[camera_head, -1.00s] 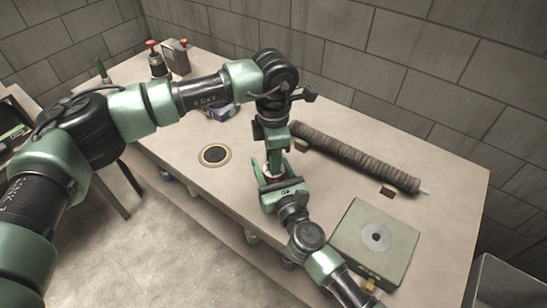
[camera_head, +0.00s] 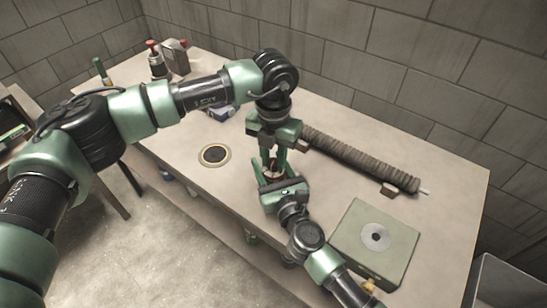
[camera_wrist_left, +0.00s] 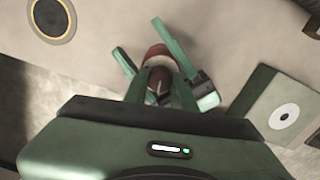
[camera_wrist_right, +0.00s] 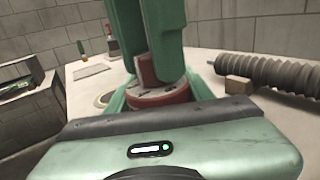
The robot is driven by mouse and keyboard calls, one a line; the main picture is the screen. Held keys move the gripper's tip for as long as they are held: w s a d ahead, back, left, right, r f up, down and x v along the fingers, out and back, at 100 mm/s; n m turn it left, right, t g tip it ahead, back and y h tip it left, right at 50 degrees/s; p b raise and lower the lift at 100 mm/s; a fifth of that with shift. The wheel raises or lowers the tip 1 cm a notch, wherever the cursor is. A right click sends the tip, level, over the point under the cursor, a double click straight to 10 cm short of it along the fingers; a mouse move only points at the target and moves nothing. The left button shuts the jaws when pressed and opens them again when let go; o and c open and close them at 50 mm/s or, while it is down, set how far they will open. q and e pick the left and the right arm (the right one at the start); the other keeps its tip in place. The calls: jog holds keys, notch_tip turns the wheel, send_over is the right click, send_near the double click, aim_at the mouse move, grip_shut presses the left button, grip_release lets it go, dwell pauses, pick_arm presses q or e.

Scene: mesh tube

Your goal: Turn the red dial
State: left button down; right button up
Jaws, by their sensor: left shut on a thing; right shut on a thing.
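The red dial has a raised red grip (camera_wrist_right: 147,72) above a round, pale-ringed red body (camera_wrist_right: 180,95). It also shows in the left wrist view (camera_wrist_left: 157,55), partly hidden by fingers. My left gripper (camera_head: 272,158) points down from above, its two fingers shut on the raised grip. My right gripper (camera_head: 270,177) comes in low from the front right, its fingers on either side of the round body and shut on it. In the head view the grippers cover most of the dial.
A ribbed dark hose (camera_head: 355,160) lies on small blocks right of the grippers. A green box with a grey disc (camera_head: 375,240) stands at the right front. A black, tan-rimmed disc (camera_head: 214,155) lies to the left. Bottles and a canister (camera_head: 178,58) stand at the back left.

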pick_arm(q)
jog(key=n, duration=0.4)
jog(key=shift+w+n, duration=0.1)
jog(key=shift+n, duration=0.2)
jog(key=n, duration=0.3)
jog(key=shift+n, duration=0.4)
jog(key=n, duration=0.3)
jog(key=shift+r+n, duration=0.1)
jog(key=shift+n, duration=2)
jog(key=shift+a, duration=0.1)
jog(key=c, duration=1.1)
grip_release()
jog(key=shift+c, duration=0.2)
